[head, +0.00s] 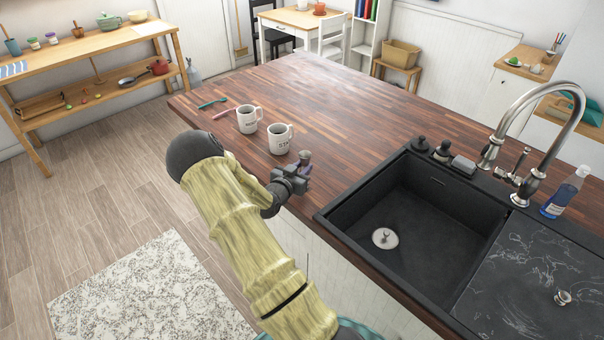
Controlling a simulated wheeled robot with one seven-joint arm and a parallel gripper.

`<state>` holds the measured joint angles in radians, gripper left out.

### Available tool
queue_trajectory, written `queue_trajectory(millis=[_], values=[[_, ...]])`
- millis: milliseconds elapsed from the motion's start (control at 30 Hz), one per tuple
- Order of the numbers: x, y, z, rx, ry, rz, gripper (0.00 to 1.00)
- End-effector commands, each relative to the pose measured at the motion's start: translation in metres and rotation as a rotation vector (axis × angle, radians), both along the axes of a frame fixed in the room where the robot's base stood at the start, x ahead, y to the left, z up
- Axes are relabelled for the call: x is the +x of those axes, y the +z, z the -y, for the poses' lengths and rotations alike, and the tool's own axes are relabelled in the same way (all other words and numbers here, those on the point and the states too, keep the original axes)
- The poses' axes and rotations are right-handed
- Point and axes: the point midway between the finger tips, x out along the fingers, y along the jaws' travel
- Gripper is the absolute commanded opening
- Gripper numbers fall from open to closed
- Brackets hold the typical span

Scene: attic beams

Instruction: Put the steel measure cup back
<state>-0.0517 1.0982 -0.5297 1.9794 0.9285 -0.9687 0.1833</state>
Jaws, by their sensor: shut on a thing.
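My gripper (301,174) is shut on a small greyish metal piece (305,157), which appears to be the steel measure cup. It holds the piece upright at the near left edge of the wooden counter, to the left of the sink. The fingers hide part of the piece, and its reflections look brownish and purple. I cannot tell whether its base touches the counter.
Two white mugs (247,119) (280,139) stand close behind my gripper. The black sink (425,215) lies to the right, with a tall faucet (540,105) and a soap bottle (566,192). The counter's middle (335,95) is clear.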

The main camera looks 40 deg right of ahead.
Motion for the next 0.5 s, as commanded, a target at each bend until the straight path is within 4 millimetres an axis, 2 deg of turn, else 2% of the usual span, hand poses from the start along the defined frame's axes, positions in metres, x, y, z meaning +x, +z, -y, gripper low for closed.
queue_trajectory(millis=[100,200,500], values=[[0.0,-0.016,0.0,-0.001,0.0,-0.003,0.0],[0.0,-0.024,0.0,-0.001,0.001,-0.002,0.0],[0.0,-0.026,0.0,0.0,0.0,0.0,0.0]])
